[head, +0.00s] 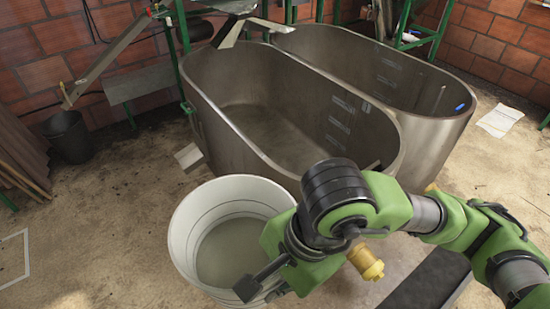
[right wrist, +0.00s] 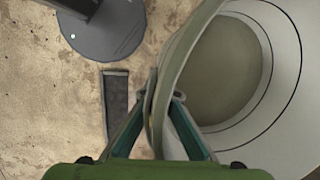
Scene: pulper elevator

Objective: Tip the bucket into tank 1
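A white bucket (head: 185,235) with dull grey-green contents stands in front of the near metal tank, looking upright in the head view. Whether it rests on the floor is hard to tell. My right gripper (head: 262,280) is at the bucket's near right side, its fingertips hidden in the head view. In the right wrist view the fingers (right wrist: 165,90) close on the bucket's rim, one outside and one inside the wall (right wrist: 285,150). The near tank (head: 225,85) and the far tank (head: 440,130) stand side by side; I see no readable number on either. My left gripper is not in view.
A dark bin (head: 68,138) and wooden boards (head: 18,145) stand at the left. A paper sheet (head: 500,120) lies at the right. Sandy floor is open left of the bucket.

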